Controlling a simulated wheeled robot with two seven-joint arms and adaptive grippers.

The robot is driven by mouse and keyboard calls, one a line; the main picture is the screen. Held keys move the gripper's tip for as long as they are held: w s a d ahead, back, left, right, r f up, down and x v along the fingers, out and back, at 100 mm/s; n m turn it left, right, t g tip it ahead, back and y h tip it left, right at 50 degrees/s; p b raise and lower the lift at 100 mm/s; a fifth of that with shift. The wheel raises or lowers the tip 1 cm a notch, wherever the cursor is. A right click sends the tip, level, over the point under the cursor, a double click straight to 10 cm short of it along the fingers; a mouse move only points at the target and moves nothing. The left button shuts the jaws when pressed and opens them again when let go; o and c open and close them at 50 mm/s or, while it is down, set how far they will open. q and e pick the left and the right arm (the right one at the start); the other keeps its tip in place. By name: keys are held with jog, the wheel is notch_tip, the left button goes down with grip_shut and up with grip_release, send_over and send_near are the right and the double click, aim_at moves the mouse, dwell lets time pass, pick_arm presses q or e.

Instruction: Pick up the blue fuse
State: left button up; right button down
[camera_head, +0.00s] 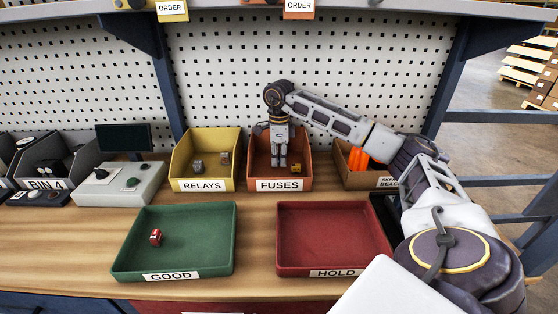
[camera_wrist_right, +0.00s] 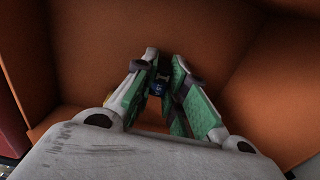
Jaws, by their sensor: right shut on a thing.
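My right gripper (camera_head: 282,164) reaches down into the orange bin labelled FUSES (camera_head: 306,172). In the right wrist view its fingers (camera_wrist_right: 160,92) with green pads close in around a small blue fuse (camera_wrist_right: 158,86) near their tips. The orange walls of the bin surround them there. In the head view the blue fuse is hidden by the gripper. A yellow-orange fuse (camera_head: 296,167) lies in the bin to the right of the gripper. My left gripper does not show.
The yellow RELAYS bin (camera_head: 204,185) stands left of the FUSES bin. The green GOOD tray (camera_head: 190,245) holds a small red piece (camera_head: 155,237). The red HOLD tray (camera_head: 325,235) is empty. A bin with orange items (camera_head: 358,160) stands at right. A grey box (camera_head: 119,184) is at left.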

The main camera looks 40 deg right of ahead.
aim_at(279, 157)
jog(key=shift+r, duration=0.15)
jog(key=shift+r, duration=0.6)
notch_tip(279, 157, up, 7)
jog(key=shift+p, duration=0.65)
jog(key=shift+r, duration=0.8)
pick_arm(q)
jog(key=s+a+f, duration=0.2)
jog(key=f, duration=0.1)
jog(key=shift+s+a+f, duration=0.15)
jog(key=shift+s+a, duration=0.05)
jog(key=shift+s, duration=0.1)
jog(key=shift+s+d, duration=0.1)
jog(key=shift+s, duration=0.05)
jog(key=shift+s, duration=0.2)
pick_arm(e)
jog(key=shift+a+f, duration=0.1)
